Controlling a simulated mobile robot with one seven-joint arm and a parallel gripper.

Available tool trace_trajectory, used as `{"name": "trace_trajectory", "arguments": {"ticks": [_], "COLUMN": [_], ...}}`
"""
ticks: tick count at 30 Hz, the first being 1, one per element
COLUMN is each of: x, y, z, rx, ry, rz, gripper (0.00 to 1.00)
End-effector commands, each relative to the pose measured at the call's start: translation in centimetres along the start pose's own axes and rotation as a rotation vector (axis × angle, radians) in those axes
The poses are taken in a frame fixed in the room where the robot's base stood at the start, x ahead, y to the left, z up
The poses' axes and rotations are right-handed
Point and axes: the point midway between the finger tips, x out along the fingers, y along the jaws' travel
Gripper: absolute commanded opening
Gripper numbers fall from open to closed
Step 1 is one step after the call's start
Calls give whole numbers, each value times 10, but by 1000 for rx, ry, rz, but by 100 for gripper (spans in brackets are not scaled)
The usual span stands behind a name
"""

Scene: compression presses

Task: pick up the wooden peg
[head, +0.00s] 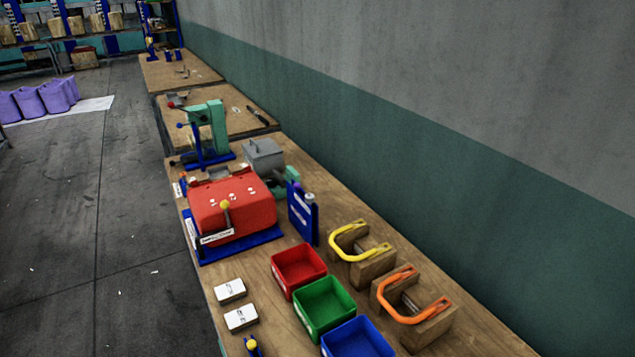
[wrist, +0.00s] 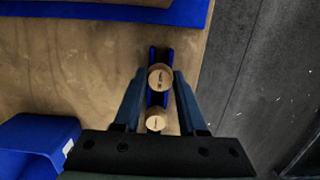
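In the wrist view, a round, light wooden peg (wrist: 160,77) is seen end-on with small dark marking on its face. It lies over a narrow blue holder (wrist: 167,54) on the wooden bench. A second, smaller-looking wooden round (wrist: 155,120) sits lower in the picture, nearer the gripper's palm. My gripper (wrist: 160,78) is open, its two dark fingers to the left and right of the peg. I cannot tell whether the fingertips touch it or how far above it they are. My gripper does not show in the head view.
In the head view, the bench (head: 275,285) holds a red press (head: 235,205), red (head: 299,270), green (head: 323,307) and blue (head: 357,340) bins, two white blocks (head: 235,305), and wooden blocks with yellow (head: 360,245) and orange (head: 412,300) handles. A wall runs along the right.

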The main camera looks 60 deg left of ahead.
Motion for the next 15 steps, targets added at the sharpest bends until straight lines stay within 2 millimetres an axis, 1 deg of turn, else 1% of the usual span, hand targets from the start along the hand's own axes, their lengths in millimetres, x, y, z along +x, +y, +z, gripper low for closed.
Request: {"name": "trace_trajectory", "arguments": {"ticks": [1,3,5,15], "x": [0,0,0,-2], "y": [0,0,0,0], "z": [0,0,0,-1], "rx": [0,0,0,0], "ry": [0,0,0,1], "rz": [0,0,0,0], "gripper": [22,10,0,0]}}
